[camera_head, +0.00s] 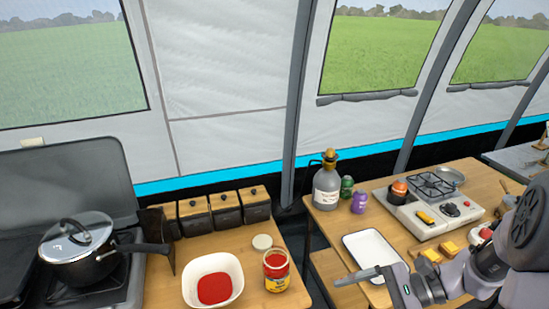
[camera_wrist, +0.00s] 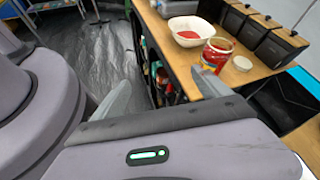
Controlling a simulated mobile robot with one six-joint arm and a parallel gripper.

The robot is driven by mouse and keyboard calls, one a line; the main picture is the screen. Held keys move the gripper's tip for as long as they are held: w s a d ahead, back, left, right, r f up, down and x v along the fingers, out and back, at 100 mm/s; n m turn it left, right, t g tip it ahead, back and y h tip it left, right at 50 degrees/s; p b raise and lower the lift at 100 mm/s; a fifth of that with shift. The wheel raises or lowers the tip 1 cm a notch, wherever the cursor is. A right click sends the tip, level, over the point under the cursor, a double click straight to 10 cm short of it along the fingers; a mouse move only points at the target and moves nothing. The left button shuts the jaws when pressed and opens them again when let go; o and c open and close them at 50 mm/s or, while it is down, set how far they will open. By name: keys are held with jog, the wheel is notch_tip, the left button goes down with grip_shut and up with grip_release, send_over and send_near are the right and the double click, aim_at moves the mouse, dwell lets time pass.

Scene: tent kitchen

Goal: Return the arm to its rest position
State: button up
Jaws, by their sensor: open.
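My gripper (camera_head: 359,277) is at the lower right of the head view, at the end of my grey arm. It is in front of the white tray and points left toward the jar, apart from it. In the wrist view its two fingers (camera_wrist: 160,92) stand wide apart with nothing between them. The gripper is open and empty. My arm reaches in from the right edge, over the right table (camera_head: 322,219).
The left counter holds a white bowl (camera_head: 232,267) with red contents, an open red jar (camera_head: 276,284), a lid (camera_head: 262,242), several dark canisters (camera_head: 225,212) and a pot (camera_head: 92,264) on a stove. The right table holds a bottle (camera_head: 327,188), a white tray (camera_head: 350,240) and a camp stove (camera_head: 395,206).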

jog(key=s+a+r+n+t+h, duration=0.5)
jog(key=s+a+r+n+h, duration=0.1)
jog(key=s+r+n+h, duration=0.4)
jog(key=shift+r+n+h, duration=0.3)
jog(key=shift+r+n, duration=0.2)
jog(key=shift+r, duration=0.65)
jog(key=shift+s, duration=0.1)
